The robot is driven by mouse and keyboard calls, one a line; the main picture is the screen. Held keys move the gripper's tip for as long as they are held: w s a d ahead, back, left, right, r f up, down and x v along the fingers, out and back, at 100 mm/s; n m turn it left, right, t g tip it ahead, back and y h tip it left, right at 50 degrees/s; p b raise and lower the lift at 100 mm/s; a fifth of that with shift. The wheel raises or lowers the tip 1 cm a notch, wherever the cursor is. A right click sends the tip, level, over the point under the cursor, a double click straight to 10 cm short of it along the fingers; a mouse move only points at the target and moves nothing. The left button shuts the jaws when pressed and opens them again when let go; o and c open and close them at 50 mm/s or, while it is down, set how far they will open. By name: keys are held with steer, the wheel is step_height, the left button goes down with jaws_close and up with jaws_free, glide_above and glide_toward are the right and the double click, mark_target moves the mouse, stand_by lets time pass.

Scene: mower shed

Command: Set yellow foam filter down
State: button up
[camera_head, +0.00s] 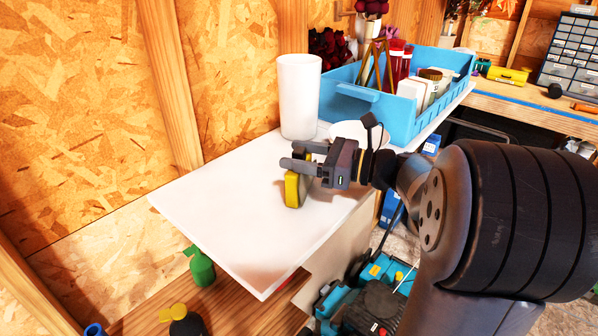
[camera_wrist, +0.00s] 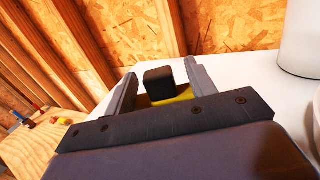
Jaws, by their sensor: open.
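The yellow foam filter (camera_head: 292,190) stands on edge on the white tabletop (camera_head: 225,195), just below and beside the fingers of my gripper (camera_head: 293,156). In the head view its lower edge appears to meet the tabletop. In the wrist view my gripper (camera_wrist: 162,84) has its two fingers apart, with a strip of the yellow filter (camera_wrist: 178,96) between them. A dark block (camera_wrist: 158,80) shows there too; I cannot tell if it is part of the filter. The gripper hides part of the filter.
A white cylinder (camera_head: 299,95) stands behind the gripper. A blue tray (camera_head: 400,122) with jars and boxes is to its right. A white round item (camera_head: 352,132) lies partly behind my gripper. The tabletop's left and front are clear. A green bottle (camera_head: 201,268) stands below the front edge.

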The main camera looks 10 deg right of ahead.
steer(key=shift+w+a, duration=0.1)
steer(key=shift+a, duration=0.05)
steer(key=shift+c, duration=0.4)
jaws_close()
